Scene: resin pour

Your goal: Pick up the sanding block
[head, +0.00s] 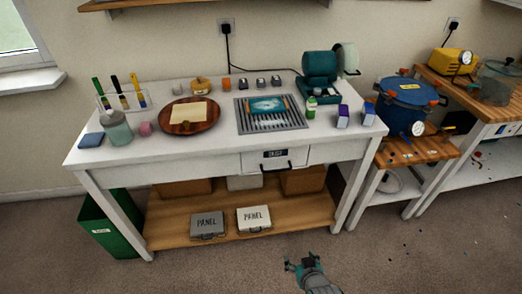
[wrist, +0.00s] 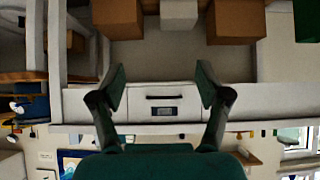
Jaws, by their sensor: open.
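A flat blue block (head: 91,140) lies at the left front corner of the white workbench (head: 190,155); it may be the sanding block, but its kind is not clear at this size. A small pink cube (head: 145,129) lies to its right, beyond a jar. My gripper (head: 303,263) is low in front of the bench, right of its middle and far from both. In the wrist view my gripper (wrist: 160,85) has its fingers spread with nothing between them. The wrist view is upside down and shows the bench's front and drawer, but neither block.
A glass jar (head: 116,128) stands between the blue block and pink cube. A round wooden board (head: 189,129) and a metal grate (head: 250,127) lie further right. A green bin (head: 105,225) stands at the bench's left leg. The floor in front is clear.

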